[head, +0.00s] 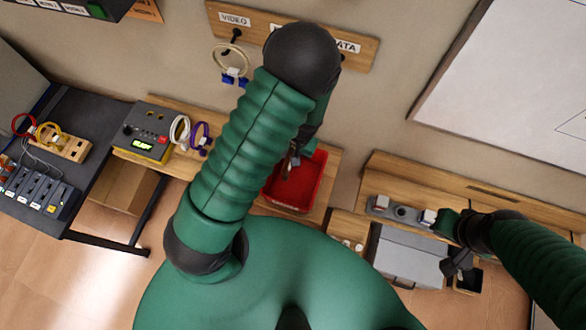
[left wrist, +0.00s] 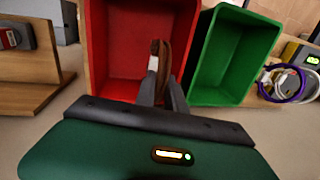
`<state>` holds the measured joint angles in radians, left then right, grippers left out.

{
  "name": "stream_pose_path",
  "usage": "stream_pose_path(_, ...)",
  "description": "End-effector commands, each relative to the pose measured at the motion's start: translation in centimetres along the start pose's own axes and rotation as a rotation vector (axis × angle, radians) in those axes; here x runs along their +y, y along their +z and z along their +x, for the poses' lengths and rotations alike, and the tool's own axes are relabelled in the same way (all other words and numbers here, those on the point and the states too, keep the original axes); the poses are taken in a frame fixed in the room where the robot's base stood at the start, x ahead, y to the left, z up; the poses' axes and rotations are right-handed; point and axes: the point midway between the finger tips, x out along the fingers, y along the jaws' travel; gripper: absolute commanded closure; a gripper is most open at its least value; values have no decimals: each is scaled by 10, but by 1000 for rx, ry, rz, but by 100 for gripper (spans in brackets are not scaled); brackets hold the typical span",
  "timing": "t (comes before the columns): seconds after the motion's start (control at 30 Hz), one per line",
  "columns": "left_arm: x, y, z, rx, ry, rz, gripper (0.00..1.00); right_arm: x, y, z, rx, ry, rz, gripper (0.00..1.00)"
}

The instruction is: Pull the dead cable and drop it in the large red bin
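The red bin (head: 311,192) stands on a wooden shelf below the wall board; it also fills the upper middle of the left wrist view (left wrist: 112,45). My left gripper (head: 294,158) is over the red bin. In the left wrist view, its fingers (left wrist: 163,85) are close together around a brown looped cable (left wrist: 164,58) with a white tag, which hangs over the bin's interior. My arm hides part of the bin in the head view. My right gripper (head: 457,264) is at the right by the grey box; its finger opening is unclear.
A green bin (left wrist: 234,50) stands beside the red one. A yellow tester (head: 145,135) has white (head: 180,130) and purple (head: 200,137) cables next to it. A beige cable (head: 230,58) hangs on the wall board (head: 270,22). A grey box (head: 408,258) is at the right.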

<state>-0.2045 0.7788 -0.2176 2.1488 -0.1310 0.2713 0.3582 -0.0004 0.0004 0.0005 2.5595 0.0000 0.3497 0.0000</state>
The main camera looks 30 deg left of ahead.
Motion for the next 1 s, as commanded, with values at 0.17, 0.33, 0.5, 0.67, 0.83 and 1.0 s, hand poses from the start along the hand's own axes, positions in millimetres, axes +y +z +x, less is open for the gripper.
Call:
stream_pose_path(0.17, 2, 1, -1, 1, -1, 2, 62, 0, 0, 0, 0, 0, 1, 100)
stream_pose_path(0.33, -1, -2, 1, -1, 2, 2, 60, 0, 0, 0, -1, 0, 1, 100)
stream_pose_path(0.5, -4, -2, 2, -3, 4, 1, 60, 0, 0, 0, -1, 0, 1, 100)
stream_pose_path(0.67, -3, -3, -3, 1, 4, 1, 60, 0, 1, 2, 0, 0, 1, 100)
stream_pose_path(0.83, 2, -3, -34, 7, 4, 3, 60, 0, 3, 12, 0, 0, 1, 100)
stream_pose_path(1.0, 6, -3, -86, 9, 2, 3, 60, 0, 6, 23, -1, 0, 1, 100)
